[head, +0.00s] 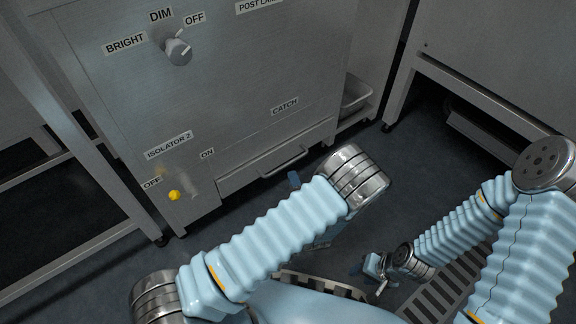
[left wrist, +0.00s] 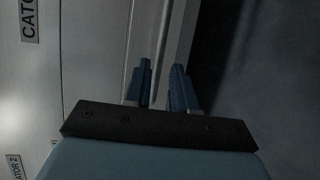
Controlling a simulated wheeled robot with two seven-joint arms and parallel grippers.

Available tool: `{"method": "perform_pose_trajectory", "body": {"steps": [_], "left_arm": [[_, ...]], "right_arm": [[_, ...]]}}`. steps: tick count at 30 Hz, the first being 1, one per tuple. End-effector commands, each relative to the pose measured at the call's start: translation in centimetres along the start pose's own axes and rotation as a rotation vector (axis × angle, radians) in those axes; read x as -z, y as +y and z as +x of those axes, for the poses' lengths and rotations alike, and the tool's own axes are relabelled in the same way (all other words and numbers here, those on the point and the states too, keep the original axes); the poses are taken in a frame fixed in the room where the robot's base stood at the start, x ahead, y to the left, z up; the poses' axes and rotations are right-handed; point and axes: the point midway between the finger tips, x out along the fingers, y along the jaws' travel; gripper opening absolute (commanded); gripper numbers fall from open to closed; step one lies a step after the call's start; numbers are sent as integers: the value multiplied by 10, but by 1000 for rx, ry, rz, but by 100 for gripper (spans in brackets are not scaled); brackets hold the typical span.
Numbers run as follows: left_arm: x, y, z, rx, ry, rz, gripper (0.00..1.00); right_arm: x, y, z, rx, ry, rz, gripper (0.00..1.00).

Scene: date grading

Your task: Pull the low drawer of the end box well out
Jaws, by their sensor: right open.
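The end box (head: 215,95) is a grey metal cabinet with labels and knobs. Its low drawer (head: 237,178) is at the foot of the front, below the CATCH label, and looks closed. A bar handle (head: 283,163) runs along the drawer front. My left gripper (head: 294,180) is just below and in front of the handle, mostly hidden by my arm. In the left wrist view its two blue fingers (left wrist: 162,85) are apart, with a pale strip of the drawer front or handle between them; contact cannot be told. My right gripper (head: 377,272) is open, low over the floor, away from the box.
A dimmer knob (head: 179,50) and a yellow-tipped isolator lever (head: 174,195) are on the box front. A pale bin (head: 355,95) stands on a shelf to its right. A metal table frame (head: 95,150) stands at left. Dark floor in front of the drawer is partly clear.

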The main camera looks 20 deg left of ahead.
Motion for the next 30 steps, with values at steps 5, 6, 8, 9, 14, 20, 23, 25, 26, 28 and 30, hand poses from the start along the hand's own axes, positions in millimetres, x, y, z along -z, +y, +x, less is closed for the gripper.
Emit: {"method": "perform_pose_trajectory", "body": {"steps": [5, 6, 8, 9, 14, 20, 23, 25, 26, 28, 30], "left_arm": [[2, -3, 43, -1, 4, -2, 25], [2, -3, 51, 0, 4, -3, 25], [2, -2, 62, 0, 4, -1, 25], [2, -2, 68, 0, 4, -3, 25], [1, -1, 83, 1, 3, -1, 25], [1, 0, 88, 2, 3, -1, 25], [1, 0, 87, 2, 3, -1, 25], [1, -1, 87, 2, 3, -1, 21], [1, -1, 87, 2, 3, -1, 16], [1, -1, 87, 2, 3, -1, 5], [1, -1, 87, 2, 3, -1, 0]], "right_arm": [[0, 4, 10, 0, 2, 1, 43], [0, 5, 12, 0, 2, 1, 43], [0, 5, 13, -1, 3, 1, 43], [0, 6, 15, -1, 3, 1, 43], [0, 7, 17, -1, 4, 1, 43], [1, 7, 17, -1, 5, 1, 43], [1, 7, 17, -1, 5, 1, 43], [1, 7, 17, -1, 5, 1, 43], [1, 7, 17, -1, 5, 1, 43], [1, 7, 17, -1, 5, 1, 43], [1, 7, 17, -1, 5, 1, 43]]}}
